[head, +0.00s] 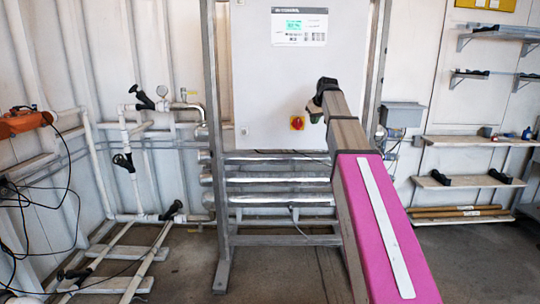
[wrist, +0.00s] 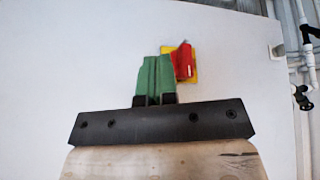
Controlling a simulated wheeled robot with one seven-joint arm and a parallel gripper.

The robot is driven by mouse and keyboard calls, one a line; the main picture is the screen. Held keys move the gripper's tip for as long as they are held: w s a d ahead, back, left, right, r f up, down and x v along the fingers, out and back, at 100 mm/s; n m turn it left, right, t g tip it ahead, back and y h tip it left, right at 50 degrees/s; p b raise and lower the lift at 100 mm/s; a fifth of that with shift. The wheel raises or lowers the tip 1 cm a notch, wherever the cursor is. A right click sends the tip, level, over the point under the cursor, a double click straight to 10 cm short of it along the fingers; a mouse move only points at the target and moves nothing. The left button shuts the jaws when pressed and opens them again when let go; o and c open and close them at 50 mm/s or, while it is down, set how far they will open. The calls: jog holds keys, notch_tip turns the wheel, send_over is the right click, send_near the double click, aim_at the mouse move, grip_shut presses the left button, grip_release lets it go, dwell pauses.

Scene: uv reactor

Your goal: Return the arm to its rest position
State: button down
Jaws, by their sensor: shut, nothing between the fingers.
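My arm crosses the head view from the lower right up to the middle, with a magenta link and a grey forearm, and it is stretched out in front of the cabinet. My gripper (wrist: 154,62) shows in the wrist view as two green fingers side by side, shut with nothing between them. In the head view the dark wrist end hides the fingers. A red rotary switch (wrist: 184,60) on a yellow plate is just right of the fingertips in the wrist view; the switch also shows in the head view (head: 297,123), left of my wrist. I cannot tell whether the fingers touch it.
The white cabinet (head: 262,80) with a display panel (head: 299,26) stands in a grey metal frame (head: 213,110). Steel tubes (head: 275,178) run below it. White pipes with black valves (head: 123,161) are at left. Shelves (head: 470,181) hang at right. Some floor is bare in front.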

jog(key=s+f+m+g, duration=0.1)
jog(key=s+f, duration=0.4)
jog(key=f, duration=0.5)
jog(key=s+f+m+g, duration=0.1)
jog(key=s+f, duration=0.3)
jog(key=f, duration=0.6)
jog(key=s+f+m+g, duration=0.1)
jog(key=s+f, duration=0.4)
jog(key=f, duration=0.5)
jog(key=s+f+m+g+h, duration=0.1)
jog(key=s+f+g, duration=0.2)
jog(key=s+f, duration=1.5)
jog(key=shift+s+a+f+m+h, duration=0.2)
jog(key=shift+s+f+m+h, duration=0.15)
jog(key=shift+s, duration=0.85)
